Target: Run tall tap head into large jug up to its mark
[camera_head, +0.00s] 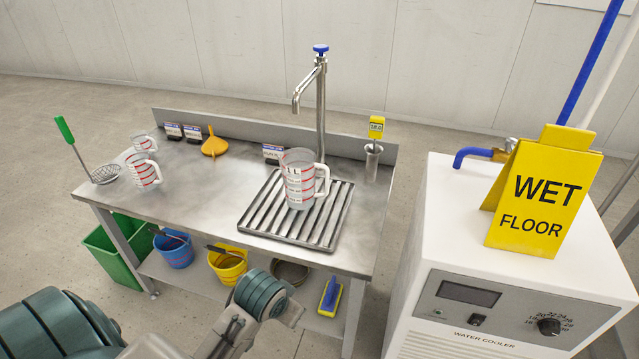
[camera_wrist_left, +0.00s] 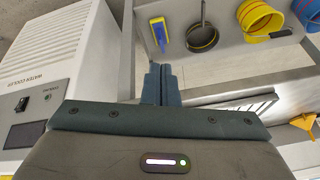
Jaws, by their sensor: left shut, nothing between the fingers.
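The tall tap (camera_head: 320,100) is a chrome column at the back of the steel bench, with a blue knob (camera_head: 320,49) on top and a spout (camera_head: 297,101) pointing down to the left. The large jug (camera_head: 300,180), clear with red marks, stands upright on the slatted drain grate (camera_head: 262,213), below the spout. I cannot tell any water in it. My left gripper (camera_wrist_left: 161,84) is shut and empty in the left wrist view, in front of the bench's lower shelf and apart from jug and tap. My right gripper is not in view.
A white water cooler (camera_head: 450,235) with a yellow wet-floor sign (camera_head: 535,200) stands right. Buckets (camera_head: 228,266) sit on the lower shelf. The bench's middle is clear.

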